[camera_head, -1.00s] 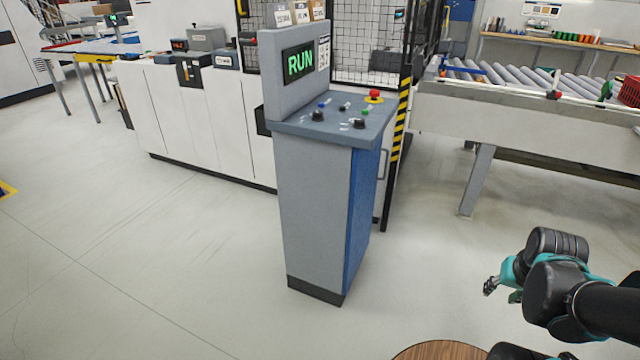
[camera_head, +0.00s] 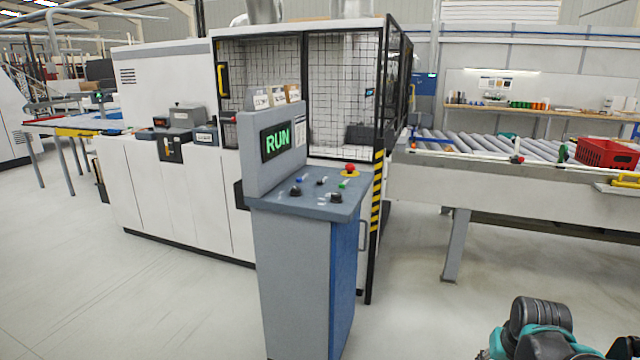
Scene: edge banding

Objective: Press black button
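The grey and blue control console (camera_head: 285,275) stands upright at the middle, with a sloped top panel. On the panel are a small black control (camera_head: 322,181) between the blue and green ones, and two larger black knobs, one at the left front (camera_head: 296,191) and one at the right front (camera_head: 336,196). Their exact shapes are too small to tell. My arm (camera_head: 540,330) shows at the bottom right, well apart from the console. Only a sliver of my gripper (camera_head: 482,354) shows at the lower edge; its fingers cannot be made out.
The panel also carries a blue button (camera_head: 298,181), a green button (camera_head: 342,185) and a red mushroom button (camera_head: 349,169). A lit RUN display (camera_head: 276,141) stands behind them. A caged machine is behind, and a roller conveyor (camera_head: 500,148) at right. Floor before the console is clear.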

